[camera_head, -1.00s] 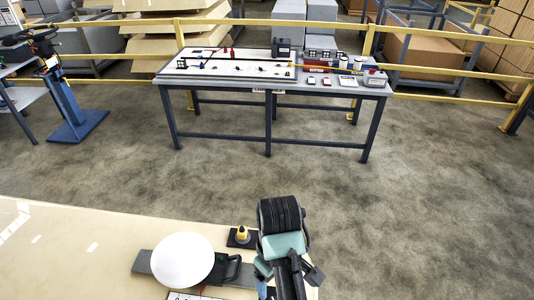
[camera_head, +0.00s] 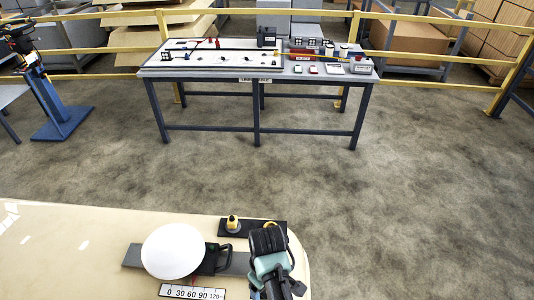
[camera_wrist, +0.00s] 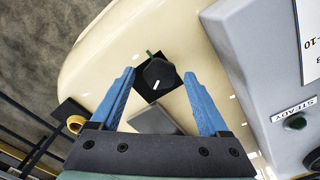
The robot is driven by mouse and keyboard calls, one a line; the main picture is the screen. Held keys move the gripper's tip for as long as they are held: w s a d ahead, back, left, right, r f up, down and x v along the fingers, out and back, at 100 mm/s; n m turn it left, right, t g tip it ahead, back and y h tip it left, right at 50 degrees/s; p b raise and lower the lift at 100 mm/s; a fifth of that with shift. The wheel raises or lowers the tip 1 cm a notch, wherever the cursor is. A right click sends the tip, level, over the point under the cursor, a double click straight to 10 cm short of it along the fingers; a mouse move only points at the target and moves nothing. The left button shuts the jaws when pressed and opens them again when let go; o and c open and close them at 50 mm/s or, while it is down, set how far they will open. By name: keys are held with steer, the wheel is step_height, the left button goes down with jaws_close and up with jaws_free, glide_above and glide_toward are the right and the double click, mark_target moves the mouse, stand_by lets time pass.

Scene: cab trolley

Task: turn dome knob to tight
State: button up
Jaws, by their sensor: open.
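In the wrist view a dark knob (camera_wrist: 158,73) with a white mark sits on a black square plate (camera_wrist: 144,88) on a cream surface. A short green mark shows at the plate's far edge. My gripper (camera_wrist: 159,75) is open, its two blue fingers on either side of the knob in the picture. I see gaps on both sides and no contact; the depth between fingertips and knob is unclear. In the head view my gripper is mostly hidden by my own wrist, and I cannot make out the dark knob there.
A large grey box (camera_wrist: 245,50) labelled "STEADY" stands close on the right in the wrist view. In the head view a white disc (camera_head: 174,251), a number scale (camera_head: 193,292) and a yellow knob (camera_head: 233,222) are left of my arm. A workbench (camera_head: 210,72) stands beyond open floor.

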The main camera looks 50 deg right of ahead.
jaws_close()
stand_by(0.3)
steer(key=shift+r, duration=0.1)
steer(key=m+p, duration=0.2)
steer(key=m, duration=0.3)
steer(key=shift+m, duration=0.3)
steer(key=m+p, duration=0.1)
steer(key=m, duration=0.5)
steer(key=m+p, duration=0.1)
steer(key=m, duration=0.5)
steer(key=shift+m, duration=0.3)
steer(key=m+p, duration=0.1)
steer(key=m, duration=0.4)
steer(key=shift+d+m, duration=0.1)
steer(key=shift+m, duration=0.3)
